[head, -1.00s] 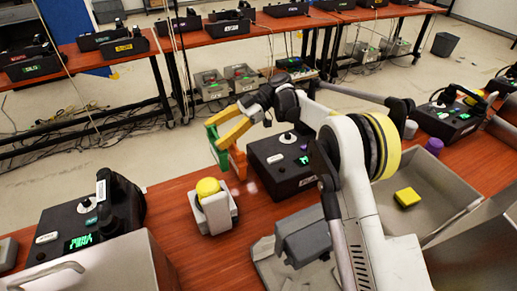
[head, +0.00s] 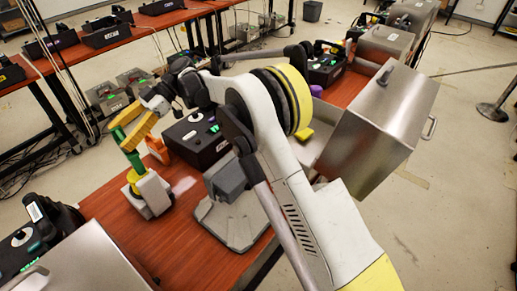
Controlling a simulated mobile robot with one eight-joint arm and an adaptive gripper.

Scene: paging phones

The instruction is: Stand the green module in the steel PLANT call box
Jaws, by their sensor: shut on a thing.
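My gripper (head: 130,132), with yellow fingers, is in the left half of the head view, above the red-brown table. It is shut on the green module (head: 133,157), which hangs below the fingers. The module's lower end overlaps a yellow cap (head: 133,178) on a small grey holder (head: 153,194); I cannot tell whether they touch. A large steel box (head: 375,128) stands at right, and another steel box (head: 90,265) is at lower left. No PLANT lettering is readable, so I cannot tell which box bears it.
An orange piece (head: 157,149) stands beside a black phone unit (head: 198,138), just right of the gripper. Another black phone (head: 45,228) is at left. A yellow block (head: 304,134) lies in the grey tray behind my arm. Bare table shows around the grey holder.

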